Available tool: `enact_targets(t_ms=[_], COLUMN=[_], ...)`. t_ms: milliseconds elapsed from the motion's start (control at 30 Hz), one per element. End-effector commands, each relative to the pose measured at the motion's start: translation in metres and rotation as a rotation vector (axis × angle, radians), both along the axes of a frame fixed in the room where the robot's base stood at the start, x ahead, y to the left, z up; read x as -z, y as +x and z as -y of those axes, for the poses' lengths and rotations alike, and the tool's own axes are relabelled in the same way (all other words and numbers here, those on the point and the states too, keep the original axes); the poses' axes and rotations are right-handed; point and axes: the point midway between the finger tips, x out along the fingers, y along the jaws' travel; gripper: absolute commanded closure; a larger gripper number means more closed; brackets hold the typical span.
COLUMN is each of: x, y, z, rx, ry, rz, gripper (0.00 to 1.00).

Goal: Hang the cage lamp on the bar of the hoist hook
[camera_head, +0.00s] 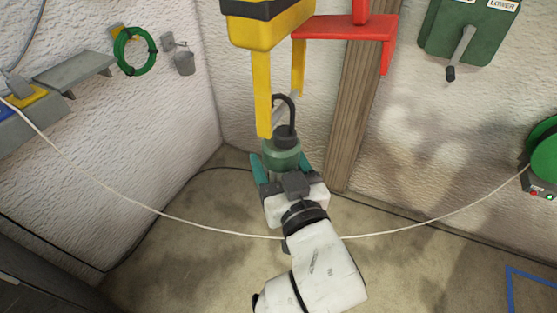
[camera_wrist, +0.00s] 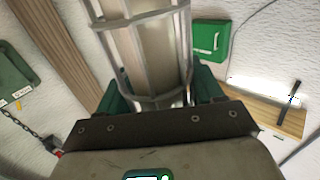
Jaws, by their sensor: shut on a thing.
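The cage lamp is held upright in my gripper (camera_head: 281,169). Its green body (camera_head: 282,152) and the black hook on top (camera_head: 290,112) show in the head view. The wrist view shows its wire cage and pale tube (camera_wrist: 145,55) between the green fingers of my gripper (camera_wrist: 158,94), which is shut on the lamp. The yellow hoist hook (camera_head: 263,32) hangs above with two legs; its grey bar (camera_head: 281,107) runs between their lower ends. The lamp's hook overlaps the bar in the head view; I cannot tell whether it is over the bar or only in front.
A red bracket (camera_head: 345,27) and wooden post (camera_head: 358,110) stand close behind, right of the hoist hook. A green crank winch (camera_head: 468,32) is on the right wall. A white cable (camera_head: 180,218) sags across the view. A grey shelf (camera_head: 75,70) is at left.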

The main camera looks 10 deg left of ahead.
Motion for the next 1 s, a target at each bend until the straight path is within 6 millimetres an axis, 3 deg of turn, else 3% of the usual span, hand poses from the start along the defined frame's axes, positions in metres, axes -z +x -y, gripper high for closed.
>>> enact_targets(t_ms=[433, 467, 733, 1000], x=[0.0014, 0.0014, 0.0025, 0.0051], y=[0.0, 0.0, 0.0, -0.0009], z=[0.0001, 0.0001, 0.0001, 0.0005], rx=[0.0, 0.0, 0.0, 0.0], ry=[0.002, 0.002, 0.0, -0.002], rz=[0.004, 0.004, 0.001, -0.004], gripper=[0.89, 0.31, 0.05, 0.04])
